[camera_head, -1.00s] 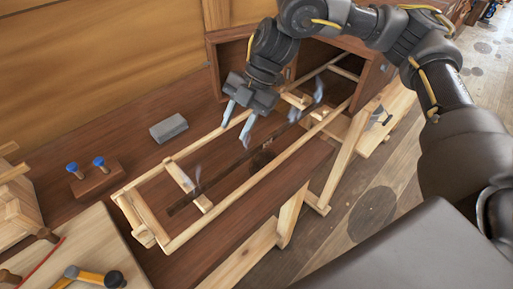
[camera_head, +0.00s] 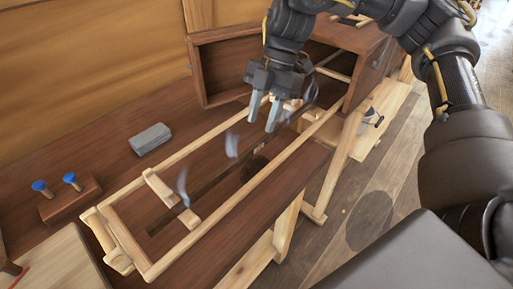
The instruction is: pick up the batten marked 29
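No number 29 is legible on any wood, so I cannot tell which piece is the marked batten. A long frame of pale strips lies on the dark bench, with a near long rail (camera_head: 245,191) and a far long rail (camera_head: 193,147). A short pale strip (camera_head: 160,188) lies across its left part. Another short pale piece (camera_head: 292,105) shows just beyond my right gripper (camera_head: 264,112). That gripper points down above the frame, its two pale fingers apart with nothing seen between them. Whether it touches any wood is unclear. My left gripper is out of view.
A grey block (camera_head: 150,139) lies behind the frame. A wooden block with blue-topped pegs (camera_head: 70,199) stands at left. An open dark wooden box (camera_head: 215,67) stands behind the gripper. Blurred blue-grey shapes (camera_head: 231,145) show over the frame. Bench between grey block and box is clear.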

